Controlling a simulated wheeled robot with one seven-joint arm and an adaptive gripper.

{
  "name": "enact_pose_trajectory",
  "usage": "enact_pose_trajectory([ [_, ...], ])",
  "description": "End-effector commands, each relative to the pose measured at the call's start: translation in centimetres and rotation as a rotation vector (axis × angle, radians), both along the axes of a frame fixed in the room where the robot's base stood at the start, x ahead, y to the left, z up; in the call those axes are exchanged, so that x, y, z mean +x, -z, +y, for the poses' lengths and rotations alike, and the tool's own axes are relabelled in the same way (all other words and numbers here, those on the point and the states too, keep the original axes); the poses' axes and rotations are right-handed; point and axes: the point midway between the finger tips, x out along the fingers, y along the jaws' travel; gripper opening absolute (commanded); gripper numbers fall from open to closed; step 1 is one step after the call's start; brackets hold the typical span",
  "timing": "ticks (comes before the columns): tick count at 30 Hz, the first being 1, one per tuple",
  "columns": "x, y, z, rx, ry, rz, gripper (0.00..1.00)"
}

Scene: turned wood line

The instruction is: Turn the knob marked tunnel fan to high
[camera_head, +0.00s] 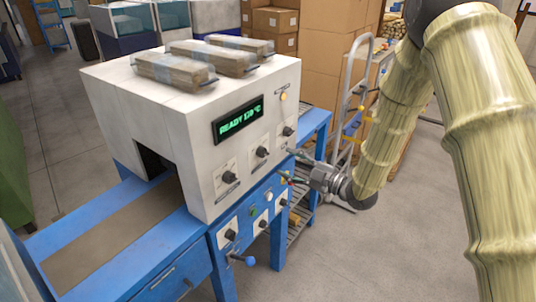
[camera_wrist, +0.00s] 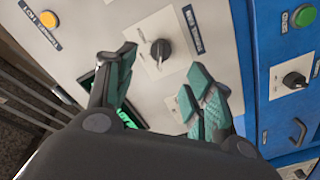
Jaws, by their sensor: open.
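The white machine (camera_head: 140,112) has three dark knobs in a slanting row on its front: a left knob (camera_head: 229,177), a middle knob (camera_head: 261,152) and a right knob (camera_head: 287,131). My gripper (camera_head: 292,152) is in front of the panel near the right knob. In the wrist view my gripper (camera_wrist: 161,62) is open and empty, with its teal fingers apart. A black knob (camera_wrist: 160,49) on a white plate shows just beyond the gap between the fingertips. Contact cannot be told. Another knob plate is mostly hidden by a finger.
A green-lit display (camera_head: 238,119) reads READY. An orange button (camera_head: 283,97) sits above the right knob. The blue lower panel holds more knobs and buttons, including a green button (camera_wrist: 305,15). Wrapped packs (camera_head: 205,56) lie on top. A hand truck (camera_head: 349,105) stands behind my arm.

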Motion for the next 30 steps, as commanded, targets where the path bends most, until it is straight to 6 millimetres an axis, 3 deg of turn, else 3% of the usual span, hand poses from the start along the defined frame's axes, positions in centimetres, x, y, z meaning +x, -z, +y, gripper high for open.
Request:
enact_pose_trajectory([
  [15,4.5,-0.1,6.2,0.000,0.001,0.002,0.53],
  [30,5.2,0.0,7.2,0.000,0.002,0.004,0.53],
])
